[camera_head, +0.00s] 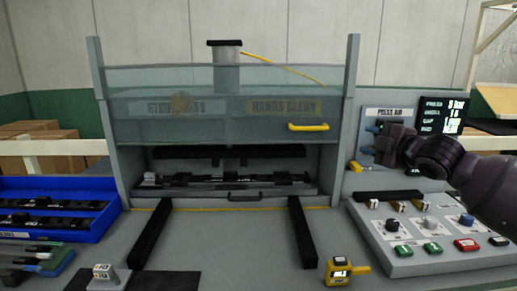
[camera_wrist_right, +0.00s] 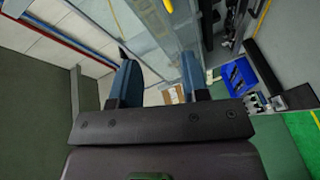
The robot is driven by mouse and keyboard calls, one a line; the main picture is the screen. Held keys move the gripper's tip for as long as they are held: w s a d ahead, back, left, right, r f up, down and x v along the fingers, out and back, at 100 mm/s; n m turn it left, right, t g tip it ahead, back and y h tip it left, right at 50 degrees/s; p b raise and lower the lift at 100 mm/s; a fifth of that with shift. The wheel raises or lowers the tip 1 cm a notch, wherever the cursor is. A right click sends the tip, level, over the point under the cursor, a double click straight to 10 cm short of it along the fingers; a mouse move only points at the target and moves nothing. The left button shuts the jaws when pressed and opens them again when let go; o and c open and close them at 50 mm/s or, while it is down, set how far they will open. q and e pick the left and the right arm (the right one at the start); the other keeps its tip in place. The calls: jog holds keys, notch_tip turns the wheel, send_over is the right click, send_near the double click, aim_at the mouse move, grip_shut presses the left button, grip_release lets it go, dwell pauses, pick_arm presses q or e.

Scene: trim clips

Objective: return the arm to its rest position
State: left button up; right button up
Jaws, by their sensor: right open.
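My right arm (camera_head: 485,190) comes in from the right edge above the control panel. Its right gripper (camera_head: 370,140) points left, in front of the grey air-press board beside the press frame. In the right wrist view the two blue fingers of the gripper (camera_wrist_right: 160,82) stand apart with nothing between them. My left gripper is not in the head view.
A button panel (camera_head: 440,255) lies below my right arm. A blue bin (camera_head: 95,225) of dark parts is at left. A yellow device (camera_head: 345,271) sits at front.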

jog(key=s+a+f+m, duration=0.1)
jog(key=s+f+m, duration=0.25)
jog(key=f, duration=0.45)
jog(key=s+a+f+m+h, duration=0.1)
jog(key=s+a+f+m, duration=0.2)
jog(key=f, duration=0.5)
jog(key=s+f+m, duration=0.4)
jog(key=s+f, duration=0.1)
jog(key=f, duration=0.3)
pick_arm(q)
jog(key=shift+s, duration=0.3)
pick_arm(e)
jog(key=s+d+f+m+g+h, duration=0.2)
jog(key=s+f+m+h, duration=0.1)
jog(key=s+f, duration=0.9)
jog(key=s+d+f+m+g+h, duration=0.2)
jog(key=s+f+m, duration=0.3)
jog(key=s+f, duration=0.7)
jog(key=s+h, duration=0.1)
jog(key=s, duration=0.3)
jog(key=shift+s+d+f, duration=0.2)
jog(key=shift+f, duration=0.2)
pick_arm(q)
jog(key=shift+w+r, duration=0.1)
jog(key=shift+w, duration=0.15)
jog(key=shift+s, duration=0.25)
